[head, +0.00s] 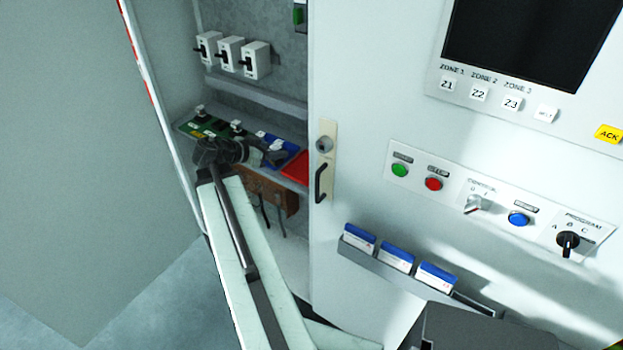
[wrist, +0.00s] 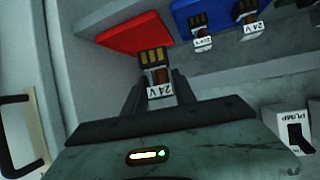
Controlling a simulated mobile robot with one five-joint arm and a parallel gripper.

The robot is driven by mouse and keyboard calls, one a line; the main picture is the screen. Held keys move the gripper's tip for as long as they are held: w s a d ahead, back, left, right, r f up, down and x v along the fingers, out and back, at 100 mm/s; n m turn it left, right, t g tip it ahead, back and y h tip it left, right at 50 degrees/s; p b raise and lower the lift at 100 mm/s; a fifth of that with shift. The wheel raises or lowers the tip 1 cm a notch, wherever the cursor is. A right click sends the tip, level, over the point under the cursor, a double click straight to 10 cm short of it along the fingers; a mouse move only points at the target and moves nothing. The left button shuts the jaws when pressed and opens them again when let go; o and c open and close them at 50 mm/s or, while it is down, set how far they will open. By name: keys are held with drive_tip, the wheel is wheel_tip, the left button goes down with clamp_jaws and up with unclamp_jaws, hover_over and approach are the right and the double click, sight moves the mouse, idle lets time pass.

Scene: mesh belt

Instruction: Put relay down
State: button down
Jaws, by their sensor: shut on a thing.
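My gripper (wrist: 153,90) is shut on a relay (wrist: 153,66) with gold contacts, a clear body and a white 24 V label. The relay's contact end overlaps the lower right edge of the red tray (wrist: 125,38) in the wrist view; I cannot tell whether it touches anything. In the head view my gripper (head: 272,156) is inside the open cabinet, in front of the blue tray (head: 290,148) and left of the red tray (head: 296,168). The held relay is not clear there. Two other relays (wrist: 199,32) (wrist: 246,22) sit in the blue tray (wrist: 222,12).
A green tray (head: 205,128) with relays lies at the shelf's left. White switches (head: 229,53) line the wall above; one labelled PUMP (wrist: 293,128) shows in the wrist view. The cabinet door with its handle (head: 320,182) stands right of my arm. A brown block with wires (head: 270,192) hangs below the shelf.

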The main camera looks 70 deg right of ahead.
drive_tip(key=a+f+m+g+y+b, duration=0.1)
drive_tip(key=a+f+m+g, duration=0.1)
drive_tip(key=a, duration=0.4)
drive_tip(key=s+d, duration=0.2)
drive_tip(key=d, duration=0.2)
drive_tip(key=s+d+f+b, duration=0.1)
drive_tip(key=s+d, duration=0.2)
drive_tip(key=d, duration=0.2)
drive_tip(key=s+d, duration=0.2)
drive_tip(key=d, duration=0.2)
drive_tip(key=shift+s+d+f, duration=0.15)
drive_tip(key=shift+s+d, duration=0.05)
drive_tip(key=shift+s, duration=0.1)
drive_tip(key=shift+s+d+b, duration=0.25)
drive_tip(key=shift+d+b, duration=0.05)
drive_tip(key=shift+d, duration=0.25)
wheel_tip(320, 180, down, 4)
drive_tip(key=b, duration=0.3)
drive_tip(key=shift+a+b, duration=0.1)
drive_tip(key=shift+b, duration=0.3)
drive_tip(key=shift+r, duration=0.2)
drive_tip(key=shift+f, duration=0.1)
drive_tip(key=c, duration=1)
unclamp_jaws()
